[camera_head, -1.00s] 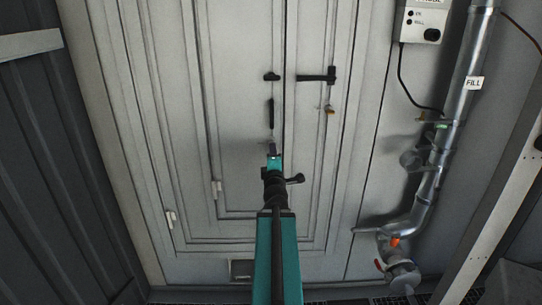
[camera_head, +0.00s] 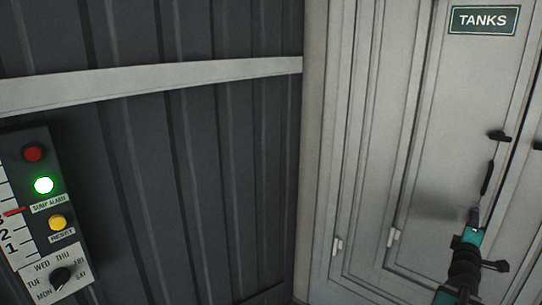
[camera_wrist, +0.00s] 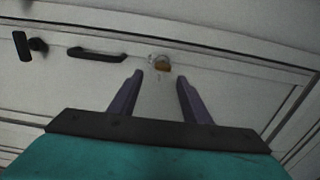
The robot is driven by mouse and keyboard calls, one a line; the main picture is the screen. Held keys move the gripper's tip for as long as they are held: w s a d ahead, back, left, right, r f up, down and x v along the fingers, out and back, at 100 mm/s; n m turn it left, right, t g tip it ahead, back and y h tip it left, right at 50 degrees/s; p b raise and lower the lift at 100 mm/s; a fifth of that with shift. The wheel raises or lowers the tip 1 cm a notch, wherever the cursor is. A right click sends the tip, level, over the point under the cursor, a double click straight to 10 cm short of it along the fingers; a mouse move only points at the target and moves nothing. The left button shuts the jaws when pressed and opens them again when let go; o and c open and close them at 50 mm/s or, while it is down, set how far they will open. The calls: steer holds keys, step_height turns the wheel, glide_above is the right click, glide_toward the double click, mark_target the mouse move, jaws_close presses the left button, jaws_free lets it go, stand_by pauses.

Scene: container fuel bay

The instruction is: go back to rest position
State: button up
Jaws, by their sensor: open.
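My gripper (camera_head: 474,217) is in front of the pale tank door at the right of the head view. In the wrist view my gripper (camera_wrist: 158,90) shows two dark fingers spread apart with nothing between them. Beyond the fingertips is a small brass-coloured lock or knob (camera_wrist: 161,65) on the door. A dark bar handle (camera_wrist: 96,54) and a dark latch (camera_wrist: 30,45) lie to its left. I cannot tell the exact gap between fingers and door.
The cabinet door (camera_head: 440,100) carries a green TANKS sign (camera_head: 484,19). A dark corrugated wall (camera_head: 200,170) with a pale rail (camera_head: 150,85) fills the left. A sump alarm panel (camera_head: 62,225) with red, lit green and yellow buttons and a day dial hangs at far left.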

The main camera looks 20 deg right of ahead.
steer(key=w+a+f+n+t+y, duration=0.3)
steer(key=w+a+f+y, duration=0.3)
steer(key=w+a+f, duration=1.15)
steer(key=w+a+f+g+y, duration=0.2)
steer(key=a+f, duration=0.8)
steer(key=a, duration=0.2)
steer(key=w+a+f+g+y, duration=0.1)
steer(key=w+a+f+y, duration=0.15)
steer(key=a+f, duration=0.8)
steer(key=s+a+f+m+g+y, duration=0.25)
steer(key=s+a+f+g, duration=0.35)
steer(key=s+a+f, duration=1)
steer(key=s+a+f+m+g+y, duration=0.1)
steer(key=s+a+f+m+g, duration=0.1)
steer(key=s, duration=0.8)
steer(key=s+a+f+m+g+y, duration=0.1)
steer(key=s+a+m+g, duration=0.4)
steer(key=s, duration=0.5)
steer(key=a+f+g, duration=0.1)
steer(key=a+g, duration=0.1)
steer(key=a, duration=0.1)
steer(key=shift+a, duration=0.2)
